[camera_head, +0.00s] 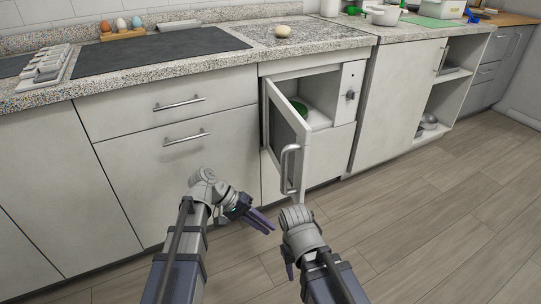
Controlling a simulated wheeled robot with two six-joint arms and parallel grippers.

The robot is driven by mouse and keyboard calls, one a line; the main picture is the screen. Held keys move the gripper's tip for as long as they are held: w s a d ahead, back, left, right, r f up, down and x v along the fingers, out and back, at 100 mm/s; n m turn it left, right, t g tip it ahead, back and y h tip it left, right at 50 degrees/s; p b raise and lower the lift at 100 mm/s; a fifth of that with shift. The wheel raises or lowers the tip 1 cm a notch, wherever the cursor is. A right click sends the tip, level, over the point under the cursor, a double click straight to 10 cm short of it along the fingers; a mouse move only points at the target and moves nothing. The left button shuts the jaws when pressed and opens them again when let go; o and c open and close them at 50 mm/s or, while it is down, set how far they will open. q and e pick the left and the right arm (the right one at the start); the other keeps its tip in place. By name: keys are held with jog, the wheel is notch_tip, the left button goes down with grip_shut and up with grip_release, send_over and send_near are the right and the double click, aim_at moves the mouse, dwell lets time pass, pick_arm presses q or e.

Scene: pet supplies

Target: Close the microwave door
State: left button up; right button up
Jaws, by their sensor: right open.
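The microwave (318,94) is built into the white cabinet under the counter. Its door (284,130) is hinged at the left and stands open toward me, with a curved metal handle (288,168) on its outer edge. A green dish shows inside, partly hidden by the door. My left gripper (262,222) is below and left of the handle, apart from the door, its dark fingers pointing right; their gap is unclear. My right gripper (289,268) is below the door, apart from it, open and mostly hidden by its own wrist. No object shows in either gripper.
The granite counter (318,36) holds a pale round object (282,31) above the microwave and an egg rack (121,34) at the left. Drawers (185,135) stand left of the microwave. An open shelf (452,90) is at the right. The wooden floor (430,210) is clear.

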pick_arm(q)
jog(key=w+a+r+h, duration=0.1)
jog(key=w+r, duration=0.1)
jog(key=w+a+r+t+h, duration=0.1)
jog(key=w+a+r, duration=0.1)
jog(key=r, duration=0.1)
jog(key=w+a+r+n+h, duration=0.1)
jog(key=w+a+r+h, duration=0.1)
jog(key=shift+r+t, duration=0.3)
jog(key=shift+t, duration=0.1)
grip_shut()
jog(key=w+a+r+t+h, duration=0.2)
jog(key=w+a+r+h, duration=0.15)
jog(key=a+r, duration=0.45)
jog(key=w+d, duration=0.1)
jog(key=d, duration=1.3)
jog(key=shift+w+r+n+h+p, duration=0.15)
jog(key=shift+w+n+h+p, duration=0.2)
jog(key=shift+n+p, duration=0.05)
jog(key=shift+d, duration=0.1)
